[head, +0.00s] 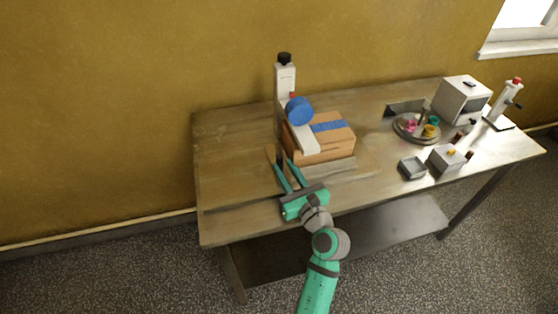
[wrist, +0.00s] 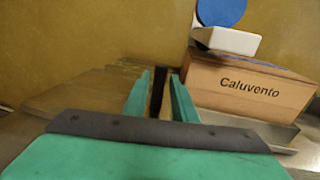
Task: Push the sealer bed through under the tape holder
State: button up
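The sealer bed (head: 335,172) is a flat grey plate on the table; its edge also shows in the wrist view (wrist: 285,137). A brown carton (head: 325,152) marked "Caluvento" (wrist: 245,90) sits on it, with blue tape along part of its top. The tape holder (head: 307,137), a white arm with a blue roll (head: 299,110), reaches over the carton's left part from a white column (head: 285,83). My gripper (head: 281,161) is left of the carton, with its fingers apart. A dark upright piece (wrist: 157,92) shows between the fingers; whether they touch it is unclear.
On the right of the table are a round tray (head: 403,133) with colourful items, a grey open box (head: 412,168), a small white box (head: 447,158), a white oven-like unit (head: 462,99) and a stand (head: 510,100). The table's left part is clear.

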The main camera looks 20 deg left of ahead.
aim_at(281, 163)
jog(key=shift+x, duration=2.05)
grip_shut()
